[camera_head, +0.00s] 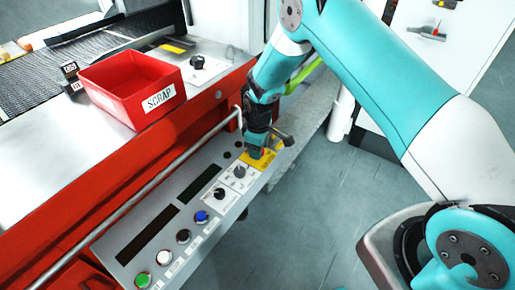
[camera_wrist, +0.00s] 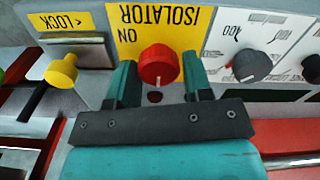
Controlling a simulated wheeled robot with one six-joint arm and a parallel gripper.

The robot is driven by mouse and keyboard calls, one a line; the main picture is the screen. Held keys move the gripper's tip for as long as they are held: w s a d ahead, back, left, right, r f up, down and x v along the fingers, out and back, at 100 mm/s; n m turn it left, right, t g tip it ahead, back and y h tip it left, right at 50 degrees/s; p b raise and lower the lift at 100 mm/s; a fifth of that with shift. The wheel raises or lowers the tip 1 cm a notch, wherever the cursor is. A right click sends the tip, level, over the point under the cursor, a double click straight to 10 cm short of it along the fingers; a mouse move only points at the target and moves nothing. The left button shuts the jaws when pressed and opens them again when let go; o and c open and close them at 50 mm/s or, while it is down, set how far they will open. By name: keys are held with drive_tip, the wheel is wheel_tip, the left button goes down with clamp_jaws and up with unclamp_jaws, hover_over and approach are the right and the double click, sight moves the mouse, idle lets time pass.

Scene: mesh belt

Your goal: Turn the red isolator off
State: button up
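The red isolator knob (camera_wrist: 158,65) sits on a yellow plate (camera_wrist: 185,30) printed "ISOLATOR" and "ON", upside down in the wrist view. A white mark on the knob points to the bottom of that picture. My gripper (camera_wrist: 159,72) has one teal finger on each side of the knob, very close to it. I cannot tell whether the fingers touch it. In the head view my gripper (camera_head: 257,150) is over the yellow plate (camera_head: 268,157) at the far end of the control panel, and hides the knob.
A yellow knob (camera_wrist: 62,70) beside a "LOCK" label and a grey dial (camera_wrist: 252,65) flank the isolator. The panel (camera_head: 172,203) also carries several buttons and dark displays. A metal rail (camera_head: 150,187) runs alongside. A red SCRAP bin (camera_head: 130,85) stands behind. Open floor (camera_head: 320,215) lies to the right.

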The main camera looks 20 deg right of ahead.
drive_tip(key=o, duration=0.3)
drive_tip(key=shift+a, duration=0.1)
wheel_tip(320, 180, up, 17)
drive_tip(key=b, duration=0.1)
drive_tip(key=shift+r, duration=0.2)
idle(0.4)
drive_tip(key=s+a+r+m+y+p, duration=0.1)
drive_tip(key=s+a+r+y+p, duration=0.15)
drive_tip(key=s+r, duration=1.1)
drive_tip(key=s+a+r+y, duration=0.1)
drive_tip(key=s+r, duration=0.1)
drive_tip(key=s, duration=0.6)
drive_tip(key=s+a+r+m, duration=0.1)
drive_tip(key=s+r, duration=0.1)
drive_tip(key=s, duration=0.7)
drive_tip(key=shift+s+a+r+m+y, duration=0.15)
drive_tip(key=shift+s+r+m+y, duration=0.05)
drive_tip(key=shift+r+m+y, duration=0.15)
